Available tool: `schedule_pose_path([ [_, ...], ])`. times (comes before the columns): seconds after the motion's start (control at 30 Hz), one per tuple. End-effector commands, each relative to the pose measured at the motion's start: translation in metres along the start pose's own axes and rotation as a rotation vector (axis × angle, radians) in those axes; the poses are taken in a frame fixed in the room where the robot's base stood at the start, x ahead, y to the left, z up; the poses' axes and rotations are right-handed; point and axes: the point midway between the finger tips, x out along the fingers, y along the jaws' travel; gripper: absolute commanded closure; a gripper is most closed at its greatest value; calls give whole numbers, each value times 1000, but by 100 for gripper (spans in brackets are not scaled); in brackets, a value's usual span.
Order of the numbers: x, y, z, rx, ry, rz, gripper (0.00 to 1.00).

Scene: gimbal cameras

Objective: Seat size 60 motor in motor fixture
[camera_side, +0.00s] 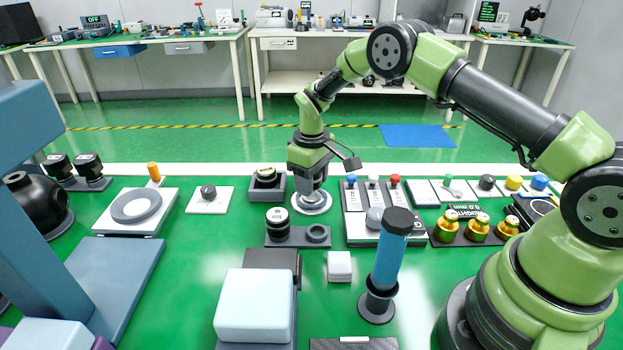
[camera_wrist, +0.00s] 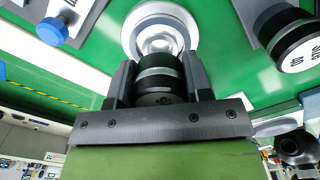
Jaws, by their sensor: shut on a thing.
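My gripper (camera_wrist: 158,84) is shut on a dark round motor with a silver band (camera_wrist: 158,76), gripped between both fingers; its top marking is too small to read surely. In the side view my gripper (camera_side: 313,188) points down over a round white-and-silver fixture (camera_side: 323,208). The fixture's ringed face (camera_wrist: 186,34) also shows in the wrist view, just beyond the motor. I cannot tell whether the motor touches it. A dark rack (camera_side: 297,241) in front holds another motor (camera_side: 277,219) on the left; its right ring-shaped place is empty.
A grey box with a dark part (camera_side: 267,178) stands close left of the fixture. A panel with blue, white and red knobs (camera_side: 373,203) stands close right. Brass weights (camera_side: 478,229) and a blue cylinder on a stand (camera_side: 389,262) are further right and forward.

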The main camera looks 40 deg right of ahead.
Motion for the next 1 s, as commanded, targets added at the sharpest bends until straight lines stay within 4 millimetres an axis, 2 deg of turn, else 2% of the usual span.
schedule_pose_path([
  [0.27, 1, 0, 0, 0, 0, 0, 83],
  [1.0, 19, 0, 0, 0, 0, 0, 83],
])
